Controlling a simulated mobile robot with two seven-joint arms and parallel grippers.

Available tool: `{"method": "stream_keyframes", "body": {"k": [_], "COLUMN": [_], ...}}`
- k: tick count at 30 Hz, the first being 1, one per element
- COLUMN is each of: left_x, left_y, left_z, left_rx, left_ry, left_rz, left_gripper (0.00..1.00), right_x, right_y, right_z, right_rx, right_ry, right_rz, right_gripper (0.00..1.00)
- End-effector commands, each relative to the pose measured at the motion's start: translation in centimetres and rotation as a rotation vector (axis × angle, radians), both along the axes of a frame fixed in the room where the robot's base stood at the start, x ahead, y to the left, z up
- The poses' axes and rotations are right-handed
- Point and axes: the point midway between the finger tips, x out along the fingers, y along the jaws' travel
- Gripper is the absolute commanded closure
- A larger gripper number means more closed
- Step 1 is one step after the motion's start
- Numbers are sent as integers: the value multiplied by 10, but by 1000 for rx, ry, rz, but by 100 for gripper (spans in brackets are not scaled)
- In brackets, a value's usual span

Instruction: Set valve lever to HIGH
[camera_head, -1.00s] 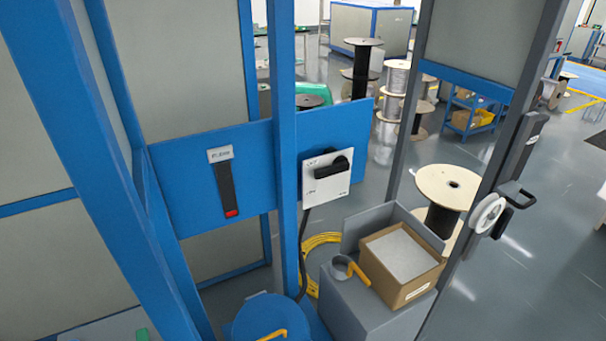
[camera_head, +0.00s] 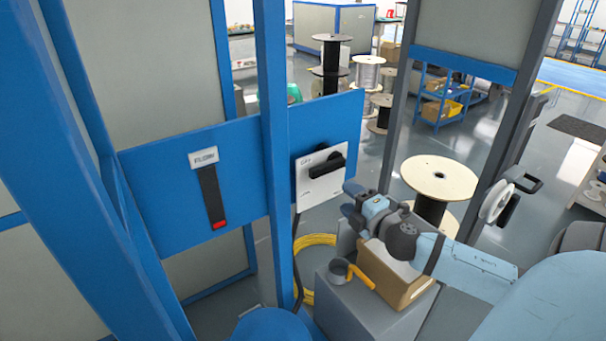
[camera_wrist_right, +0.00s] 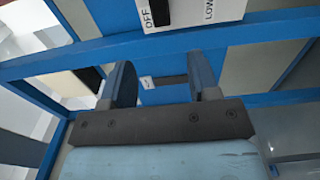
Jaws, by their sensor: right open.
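A white plate (camera_head: 309,182) with a black lever (camera_head: 326,167) is mounted on the blue panel, right of a blue post. The lever lies roughly sideways, slightly tilted. In the right wrist view the plate (camera_wrist_right: 206,12) shows at the top with the words OFF and LOW; HIGH is not visible. My right gripper (camera_head: 349,200) is just right of and below the plate, apart from the lever. In the wrist view its two fingers (camera_wrist_right: 161,78) are spread with nothing between them. My left gripper is not in view.
A black slotted strip with a red end (camera_head: 213,198) is on the blue panel (camera_head: 160,180) left of the post (camera_head: 276,120). Under my right arm stand a cardboard box (camera_head: 395,278) and a grey cabinet (camera_head: 350,308). A spool (camera_head: 438,180) stands behind.

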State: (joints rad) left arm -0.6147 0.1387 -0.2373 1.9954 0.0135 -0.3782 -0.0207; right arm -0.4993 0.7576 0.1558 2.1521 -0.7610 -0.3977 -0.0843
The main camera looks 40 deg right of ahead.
Motion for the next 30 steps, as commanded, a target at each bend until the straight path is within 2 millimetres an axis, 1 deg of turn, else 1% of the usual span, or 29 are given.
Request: {"method": "stream_keyframes", "body": {"k": [3, 18, 24, 30], "left_x": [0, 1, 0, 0], "left_y": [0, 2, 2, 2], "left_z": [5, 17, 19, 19], "left_rx": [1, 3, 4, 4], "left_ry": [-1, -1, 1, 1], "left_rz": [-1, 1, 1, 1], "left_gripper": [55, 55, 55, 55], "right_x": [18, 99, 119, 126], "right_y": [-3, -12, -14, -14], "right_z": [3, 3, 1, 0], "right_rx": [-2, 2, 2, 2], "right_ry": [-3, -1, 1, 2], "right_rz": [-1, -3, -2, -1], "right_gripper": [45, 45, 45, 45]}}
